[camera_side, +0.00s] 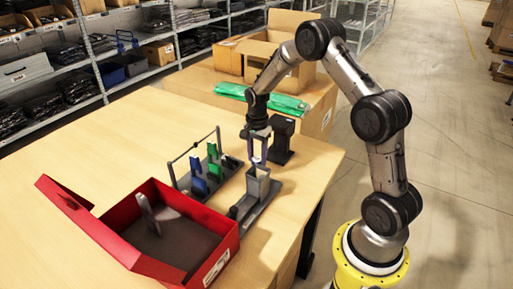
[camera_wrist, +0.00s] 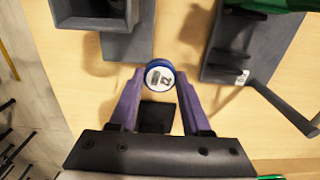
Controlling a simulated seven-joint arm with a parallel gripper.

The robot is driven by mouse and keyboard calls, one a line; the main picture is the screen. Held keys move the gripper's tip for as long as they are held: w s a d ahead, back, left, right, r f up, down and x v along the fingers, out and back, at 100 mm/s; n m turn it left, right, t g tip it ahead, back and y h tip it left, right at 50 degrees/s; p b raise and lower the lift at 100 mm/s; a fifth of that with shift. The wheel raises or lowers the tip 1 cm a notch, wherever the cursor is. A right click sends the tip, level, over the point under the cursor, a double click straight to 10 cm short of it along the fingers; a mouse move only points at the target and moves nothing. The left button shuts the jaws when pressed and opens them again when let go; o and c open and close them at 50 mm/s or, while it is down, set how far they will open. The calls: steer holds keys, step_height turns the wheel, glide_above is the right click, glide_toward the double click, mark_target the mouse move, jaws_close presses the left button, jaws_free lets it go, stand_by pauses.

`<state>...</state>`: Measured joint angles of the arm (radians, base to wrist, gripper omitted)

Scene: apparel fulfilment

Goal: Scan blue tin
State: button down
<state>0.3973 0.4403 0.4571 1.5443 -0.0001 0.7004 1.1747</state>
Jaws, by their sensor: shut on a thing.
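My gripper (camera_wrist: 158,88) is shut on a small round blue tin (camera_wrist: 159,75), whose pale end with a dark printed mark faces the wrist camera. In the side view my gripper (camera_side: 259,160) points down above the table, but the tin is too small there to make out clearly. A dark boxy device on a stand (camera_side: 282,135), possibly the scanner, stands just right of my gripper in the side view. A black square (camera_wrist: 156,117) lies between my fingers in the wrist view; I cannot tell what it is.
A grey open holder (camera_side: 258,184) on a plate stands below my gripper. A rack with blue and green pieces (camera_side: 213,160) is to its left. An open red box (camera_side: 218,235) sits front left. A carton with green packets (camera_side: 262,101) is behind. The left table area is clear.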

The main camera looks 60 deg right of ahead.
steer(key=d+f, duration=0.2)
steer(key=d, duration=0.1)
steer(key=d+f, duration=0.1)
steer(key=d, duration=0.1)
steer(key=shift+d+f, duration=0.1)
steer(key=shift+f, duration=0.05)
stand_by(0.4)
steer(key=shift+a+r, duration=0.75)
steer(key=shift+r, duration=0.2)
steer(key=shift+a+r, duration=0.7)
steer(key=shift+r, duration=0.3)
steer(key=shift+a+r, duration=0.75)
steer(key=shift+r, duration=0.2)
